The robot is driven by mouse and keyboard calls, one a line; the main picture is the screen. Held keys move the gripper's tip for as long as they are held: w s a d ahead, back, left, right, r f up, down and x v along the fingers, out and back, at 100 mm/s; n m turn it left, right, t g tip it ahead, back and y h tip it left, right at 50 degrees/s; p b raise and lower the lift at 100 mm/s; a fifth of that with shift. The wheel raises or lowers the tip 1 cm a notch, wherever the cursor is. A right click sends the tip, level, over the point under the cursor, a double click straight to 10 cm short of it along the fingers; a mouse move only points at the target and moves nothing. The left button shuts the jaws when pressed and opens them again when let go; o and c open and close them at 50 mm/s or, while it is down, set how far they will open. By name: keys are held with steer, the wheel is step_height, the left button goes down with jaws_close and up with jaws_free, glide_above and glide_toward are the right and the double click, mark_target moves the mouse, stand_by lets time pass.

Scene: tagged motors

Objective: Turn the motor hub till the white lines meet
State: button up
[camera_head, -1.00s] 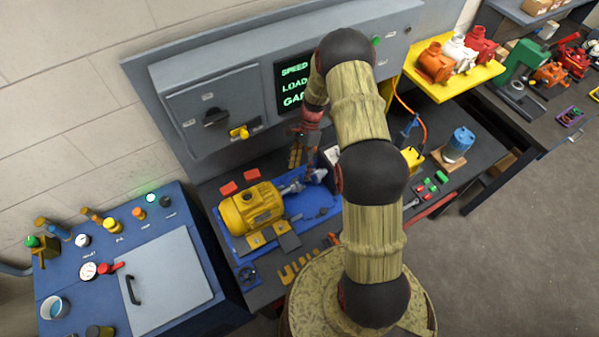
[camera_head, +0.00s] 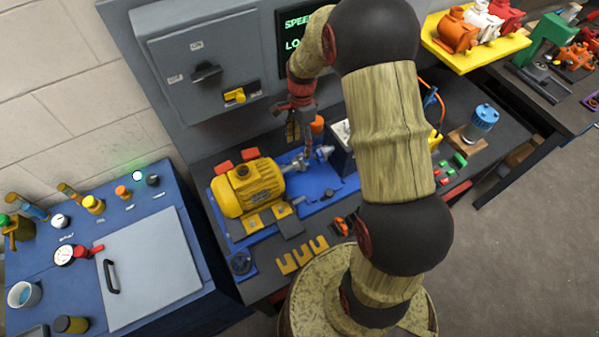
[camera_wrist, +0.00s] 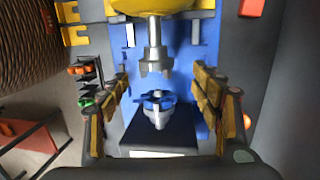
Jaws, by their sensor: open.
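The yellow motor (camera_head: 250,187) lies on a blue base plate (camera_head: 322,205) on the bench. Its grey shaft and jawed hub (camera_wrist: 155,62) point toward a second grey hub (camera_wrist: 158,118) with a blue toothed insert (camera_wrist: 155,100). The hubs show a gap between them in the wrist view. My gripper (camera_wrist: 160,92) is open, its fingers on either side of the second hub and insert, apparently not touching them. In the head view my gripper (camera_head: 302,140) hangs over the coupling and partly hides it. I cannot make out the white lines.
A grey cabinet with a dark screen (camera_head: 294,37) stands behind the bench. Yellow forked shims (camera_head: 302,255) lie at the front edge. A blue console (camera_head: 60,270) is at left. A blue canister (camera_head: 483,118) stands at right.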

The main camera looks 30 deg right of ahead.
mark_target(299, 158)
steer(key=shift+s+a+f+t+h+b, duration=0.3)
steer(key=shift+s+a+t+h+b, duration=0.35)
steer(key=shift+b, duration=1.6)
steer(key=shift+s+d+f, duration=0.1)
steer(key=shift+f, duration=1.8)
steer(key=shift+s+f, duration=0.1)
steer(key=shift+f, duration=1.8)
steer(key=shift+c, duration=0.3)
steer(key=c, duration=1.1)
steer(key=shift+c, duration=0.2)
